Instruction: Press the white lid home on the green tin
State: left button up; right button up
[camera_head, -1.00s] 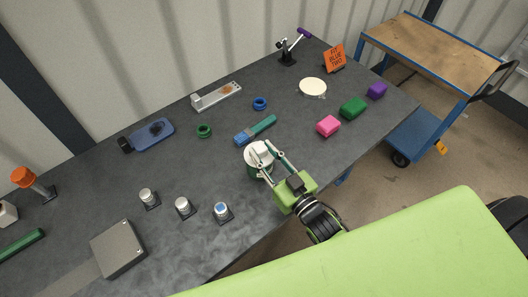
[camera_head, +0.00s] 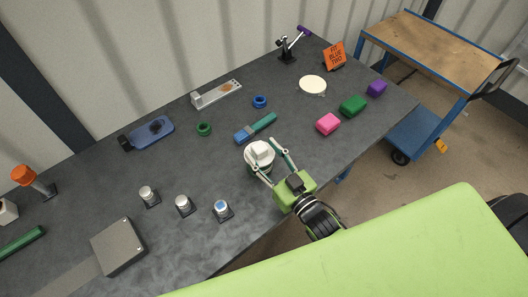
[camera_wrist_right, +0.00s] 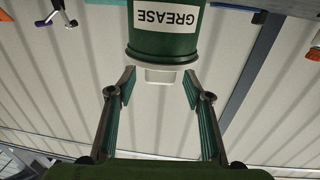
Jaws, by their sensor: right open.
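The green tin (camera_wrist_right: 163,42) with a white GREASE label stands on the table and appears upside down in the right wrist view. The white lid (camera_head: 250,157) is on top of the tin in the head view, with a raised white knob (camera_head: 261,148). The knob (camera_wrist_right: 164,76) also shows in the wrist view. How deep the lid sits cannot be told. My right gripper (camera_head: 262,152) is open, its fingers apart on either side of the knob. In the wrist view its fingertips (camera_wrist_right: 158,88) have a gap to the knob on both sides. My left gripper is out of view.
A blue-and-green tool (camera_head: 256,129) lies just behind the tin. Several small capped cylinders, including one with a blue top (camera_head: 221,208), stand to the left. Pink (camera_head: 328,124), green and purple blocks lie to the right. The table's front edge is close to the tin.

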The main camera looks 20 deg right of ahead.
jog(key=shift+s+f, duration=0.3)
jog(key=v, duration=1.1)
jog(key=shift+s+d+r, duration=0.15)
jog(key=shift+r, duration=0.05)
